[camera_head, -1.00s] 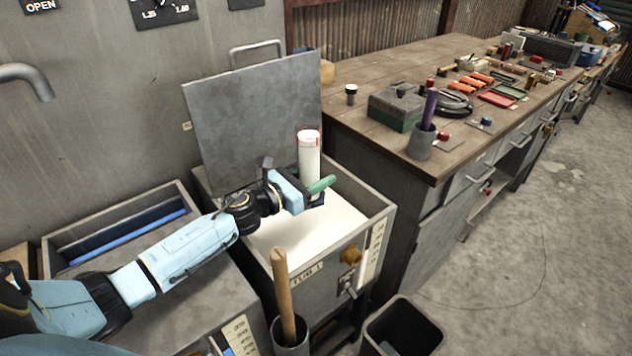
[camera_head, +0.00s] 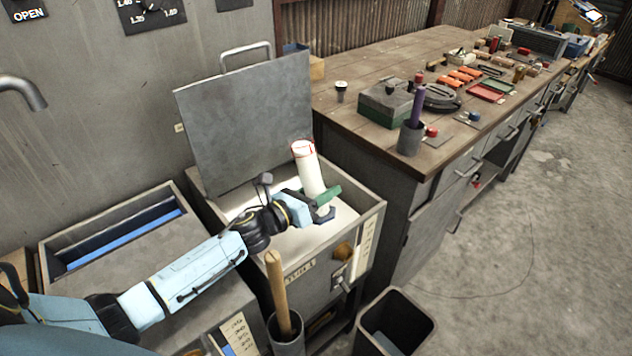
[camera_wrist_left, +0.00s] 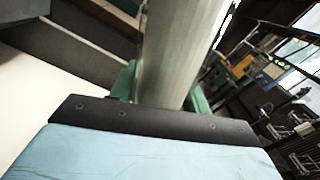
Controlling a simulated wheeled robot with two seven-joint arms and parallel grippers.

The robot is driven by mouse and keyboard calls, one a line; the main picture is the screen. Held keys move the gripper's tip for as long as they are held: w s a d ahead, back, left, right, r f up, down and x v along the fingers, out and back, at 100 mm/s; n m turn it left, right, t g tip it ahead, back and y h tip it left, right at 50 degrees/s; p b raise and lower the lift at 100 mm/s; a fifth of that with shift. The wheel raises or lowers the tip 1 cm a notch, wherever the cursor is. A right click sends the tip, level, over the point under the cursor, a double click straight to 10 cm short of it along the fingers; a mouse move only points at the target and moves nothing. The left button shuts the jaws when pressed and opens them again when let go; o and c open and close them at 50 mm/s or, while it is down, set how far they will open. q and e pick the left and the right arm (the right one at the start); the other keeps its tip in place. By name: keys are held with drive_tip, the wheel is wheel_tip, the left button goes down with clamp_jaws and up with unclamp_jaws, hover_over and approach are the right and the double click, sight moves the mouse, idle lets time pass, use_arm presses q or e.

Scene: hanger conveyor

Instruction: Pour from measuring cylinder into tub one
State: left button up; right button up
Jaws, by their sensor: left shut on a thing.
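The measuring cylinder (camera_head: 311,172) is a pale tube with a red-marked top end and a green part low down. My left gripper (camera_head: 326,207) is shut on its lower part and holds it above tub one (camera_head: 372,217). The cylinder leans, its top toward the left. In the left wrist view the cylinder (camera_wrist_left: 180,55) stands in front of the gripper (camera_wrist_left: 165,115), green showing on both sides. Tub one is a grey open box with pale contents and its lid raised behind. I cannot see any stream leaving the cylinder. My right gripper is out of view.
The raised lid (camera_head: 245,120) stands close behind the cylinder. A cup with a wooden handle (camera_head: 278,295) is in front of the tub, and a dark bin (camera_head: 425,325) is at front right. A workbench (camera_head: 350,120) with several tools stands to the right. A second tub (camera_head: 62,235) is left.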

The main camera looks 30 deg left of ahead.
sight(329, 205)
use_arm(q)
drive_tip(key=shift+a+r, duration=0.1)
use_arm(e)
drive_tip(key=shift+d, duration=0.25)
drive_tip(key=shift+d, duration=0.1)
use_arm(q)
drive_tip(key=shift+s+d, duration=0.1)
drive_tip(key=shift+d, duration=0.15)
drive_tip(key=shift+s+d+r+n+p, duration=0.2)
drive_tip(key=shift+d+n+p, duration=0.15)
drive_tip(key=shift+n+p, duration=0.15)
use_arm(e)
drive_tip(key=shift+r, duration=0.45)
use_arm(q)
drive_tip(key=shift+s+d+n, duration=0.1)
drive_tip(key=shift+d+n, duration=0.1)
drive_tip(key=shift+n, duration=0.1)
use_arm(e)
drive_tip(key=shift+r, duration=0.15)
use_arm(q)
drive_tip(key=shift+s+d+r+n+p, duration=0.1)
drive_tip(key=shift+s+d+n+p, duration=0.05)
drive_tip(key=shift+d+n+p, duration=0.2)
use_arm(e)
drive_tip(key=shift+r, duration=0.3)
use_arm(q)
drive_tip(key=shift+d, duration=0.15)
